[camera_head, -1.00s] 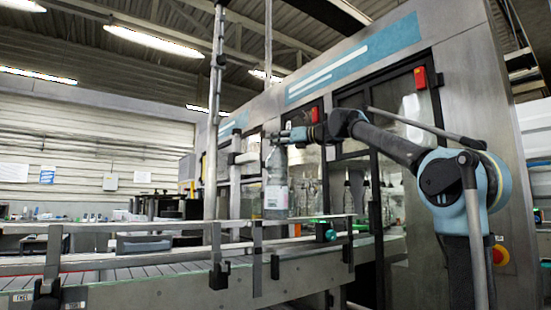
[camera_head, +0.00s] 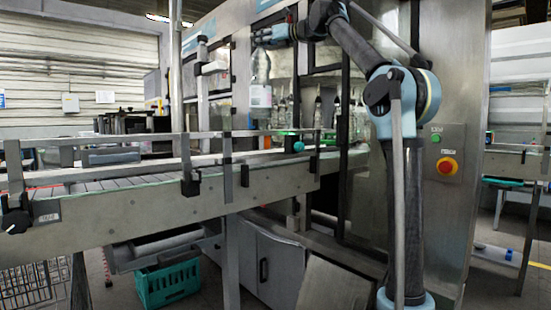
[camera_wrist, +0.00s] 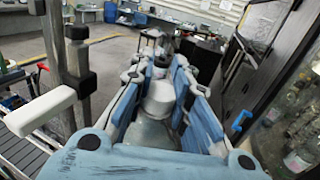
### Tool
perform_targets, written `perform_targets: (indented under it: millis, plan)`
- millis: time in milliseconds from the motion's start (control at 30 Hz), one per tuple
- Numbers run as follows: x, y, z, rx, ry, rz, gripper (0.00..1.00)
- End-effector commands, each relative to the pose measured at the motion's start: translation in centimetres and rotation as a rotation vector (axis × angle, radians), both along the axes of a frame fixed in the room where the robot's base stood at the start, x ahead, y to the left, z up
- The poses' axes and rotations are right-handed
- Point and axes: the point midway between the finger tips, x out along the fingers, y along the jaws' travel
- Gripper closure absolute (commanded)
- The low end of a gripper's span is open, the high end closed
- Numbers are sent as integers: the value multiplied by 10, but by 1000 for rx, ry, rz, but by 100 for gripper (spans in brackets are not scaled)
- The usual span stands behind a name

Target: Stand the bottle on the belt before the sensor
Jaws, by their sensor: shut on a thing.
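A clear bottle with a pale label (camera_head: 261,97) hangs upright below my gripper (camera_head: 262,37) in the head view. My gripper is shut on its upper part. In the wrist view the bottle (camera_wrist: 158,100) lies between the two blue fingers. The bottle's lower end is near the top of the guard rail; whether it touches the belt is hidden. The belt (camera_head: 120,183) runs from the left toward the machine behind the rail. A small device with a green light and teal knob (camera_head: 298,146), possibly the sensor, sits on the rail right of the bottle.
Several clear bottles (camera_head: 282,112) stand inside the machine behind; they also show in the wrist view (camera_wrist: 297,155). A metal post (camera_head: 227,150) and rail line the belt. A control panel with a red button (camera_head: 447,166) is at right. A green crate (camera_head: 168,283) sits below.

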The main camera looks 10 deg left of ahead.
Motion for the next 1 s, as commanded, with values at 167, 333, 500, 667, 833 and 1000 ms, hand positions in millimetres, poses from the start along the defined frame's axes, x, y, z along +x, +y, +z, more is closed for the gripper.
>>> perform_targets:
  millis: [167, 333, 500, 667, 833, 1000]
  plan:
    - [39, -31, 1, -3, 3, -73, 100]
    - [60, -50, 1, -7, 5, -116, 100]
    - [68, -58, 1, -9, 6, -132, 100]
    - [69, -58, -2, -9, 6, -133, 100]
    - [68, -58, -17, -9, 6, -133, 100]
    - [68, -58, -38, -9, 6, -132, 100]
